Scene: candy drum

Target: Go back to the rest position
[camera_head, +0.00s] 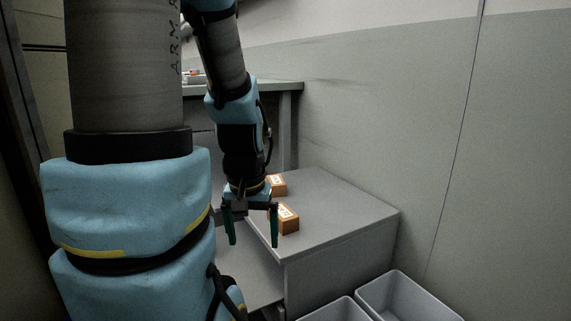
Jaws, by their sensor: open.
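My gripper (253,232) hangs at the end of my blue and grey arm, pointing down. Its two dark green fingers are spread apart with nothing visible between them. It appears in front of the left edge of the low grey table (345,222). An orange-brown box (289,222) with a white label sits on this table just right of the right finger in the picture. A second similar box (277,182) sits farther back, partly hidden by my wrist. I cannot tell whether a finger touches the nearer box.
Two grey bins (402,292) (335,311) stand low in front of the table, cut off by the frame. A higher grey bench (287,86) stands behind, with small items (193,74) on it. A wall (400,130) closes the right side. The table's right half is clear.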

